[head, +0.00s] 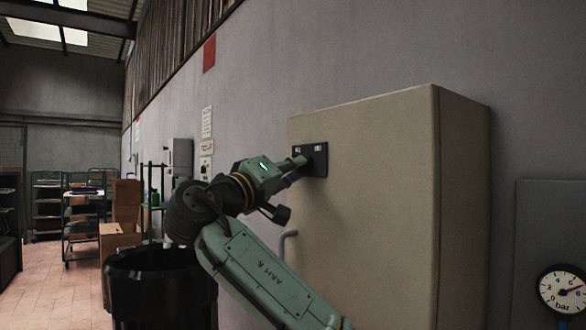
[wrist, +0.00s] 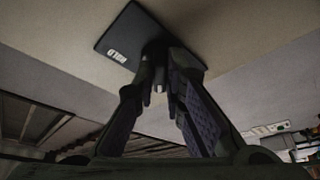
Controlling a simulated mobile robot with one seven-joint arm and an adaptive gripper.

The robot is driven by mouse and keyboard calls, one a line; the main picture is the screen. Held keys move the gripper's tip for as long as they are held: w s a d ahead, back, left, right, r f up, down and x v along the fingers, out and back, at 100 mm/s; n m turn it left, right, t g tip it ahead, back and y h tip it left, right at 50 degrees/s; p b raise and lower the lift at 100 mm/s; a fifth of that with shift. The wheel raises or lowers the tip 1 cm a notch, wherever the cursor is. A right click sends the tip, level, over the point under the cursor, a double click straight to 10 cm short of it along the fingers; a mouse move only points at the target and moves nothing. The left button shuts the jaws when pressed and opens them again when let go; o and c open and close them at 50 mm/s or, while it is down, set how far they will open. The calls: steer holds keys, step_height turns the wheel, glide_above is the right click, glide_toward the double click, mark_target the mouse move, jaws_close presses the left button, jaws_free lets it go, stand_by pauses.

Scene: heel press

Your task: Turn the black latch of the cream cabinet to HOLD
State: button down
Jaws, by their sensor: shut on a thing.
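The cream cabinet (head: 375,200) stands against the grey wall, with a dark plate (head: 318,152) near the upper left of its door. The plate also shows in the wrist view (wrist: 125,38), with a small white label on it. My gripper (head: 302,163) reaches the plate from the left. In the wrist view my gripper (wrist: 160,85) has its fingers on either side of the black latch (wrist: 156,48) and is shut on it. The latch is mostly hidden by the fingers, so its setting cannot be read.
A pressure gauge (head: 563,290) is at the lower right. A black bin (head: 150,285) stands to the left below my arm. Carts and cardboard boxes (head: 124,203) stand farther back, with open floor beside them.

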steer(key=shift+f+m, duration=0.15)
steer(key=shift+m, duration=0.15)
steer(key=shift+w+a+r+m+g+h+p, duration=0.15)
steer(key=shift+m+g+h+p, duration=0.9)
steer(key=shift+m, duration=3.1)
steer(key=shift+w+a+m+g+h+p, duration=0.25)
steer(key=shift+m+g+h, duration=1.5)
steer(key=shift+m, duration=2.35)
steer(key=shift+w+a+r+m+g+h+p, duration=0.15)
steer(key=shift+m+g+h+p, duration=0.55)
steer(key=shift+m+g, duration=2.4)
steer(key=shift+d+f+m+t, duration=0.1)
steer(key=shift+m+t, duration=0.9)
steer(key=shift+m, duration=0.25)
steer(key=c, duration=1.7)
jaws_free()
steer(key=shift+o, duration=0.2)
